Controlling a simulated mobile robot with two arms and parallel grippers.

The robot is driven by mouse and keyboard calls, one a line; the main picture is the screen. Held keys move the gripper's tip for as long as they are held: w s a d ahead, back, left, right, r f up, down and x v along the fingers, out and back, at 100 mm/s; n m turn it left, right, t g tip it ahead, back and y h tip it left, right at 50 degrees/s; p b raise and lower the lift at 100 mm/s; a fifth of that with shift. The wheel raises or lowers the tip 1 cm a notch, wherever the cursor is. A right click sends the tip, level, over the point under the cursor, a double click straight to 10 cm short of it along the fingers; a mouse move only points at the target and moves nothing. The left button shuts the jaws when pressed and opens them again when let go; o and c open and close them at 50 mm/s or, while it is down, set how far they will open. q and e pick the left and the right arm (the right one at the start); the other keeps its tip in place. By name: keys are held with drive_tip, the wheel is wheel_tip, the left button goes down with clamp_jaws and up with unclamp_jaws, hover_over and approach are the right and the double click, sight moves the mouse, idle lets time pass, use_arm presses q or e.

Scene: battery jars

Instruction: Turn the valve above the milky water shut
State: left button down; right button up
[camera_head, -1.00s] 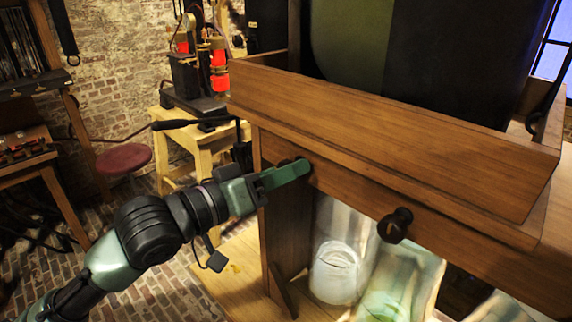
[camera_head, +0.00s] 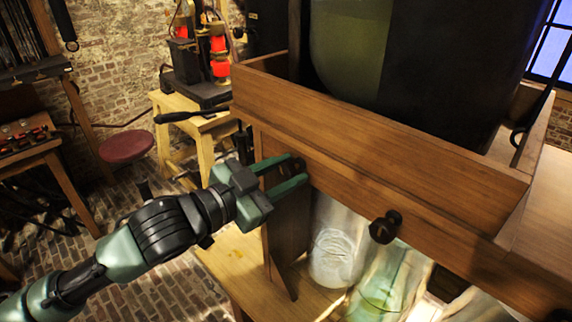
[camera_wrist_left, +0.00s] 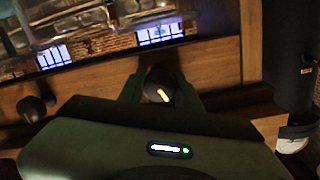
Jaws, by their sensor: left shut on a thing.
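A wooden cabinet front (camera_head: 360,170) carries two dark round valve knobs. The left knob (camera_head: 289,168) sits above and a little left of the glass jar of whitish, milky water (camera_head: 334,262). My left gripper (camera_head: 297,171) is shut on this knob, one green finger above it and one below; the fingers partly hide it. In the left wrist view the knob (camera_wrist_left: 160,84), with a pale mark, sits between the fingers. The other knob (camera_head: 385,227) stands free to the right, above a jar of greenish liquid (camera_head: 378,295). My right gripper is out of view.
A large dark vessel (camera_head: 450,80) stands in the wooden trough above the valves. A wooden upright (camera_head: 285,240) stands below the gripper. A small wooden table (camera_head: 205,135) with apparatus and a red stool (camera_head: 126,147) are behind to the left.

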sight(282, 175)
use_arm(q)
drive_tip(key=shift+m+y+p, duration=0.3)
drive_tip(key=shift+m+p, duration=0.4)
drive_tip(key=shift+m, duration=1.4)
drive_tip(key=c, duration=1)
unclamp_jaws()
drive_tip(key=b+v, duration=0.1)
drive_tip(key=v, duration=0.2)
drive_tip(key=b+v, duration=0.1)
drive_tip(key=v, duration=0.2)
drive_tip(key=shift+s+a+f+b, duration=0.2)
drive_tip(key=shift+s+a+b, duration=0.05)
drive_tip(key=shift+a+b, duration=0.05)
drive_tip(key=shift+s+a+r, duration=0.2)
drive_tip(key=shift+s+a, duration=0.1)
drive_tip(key=shift+s, duration=0.15)
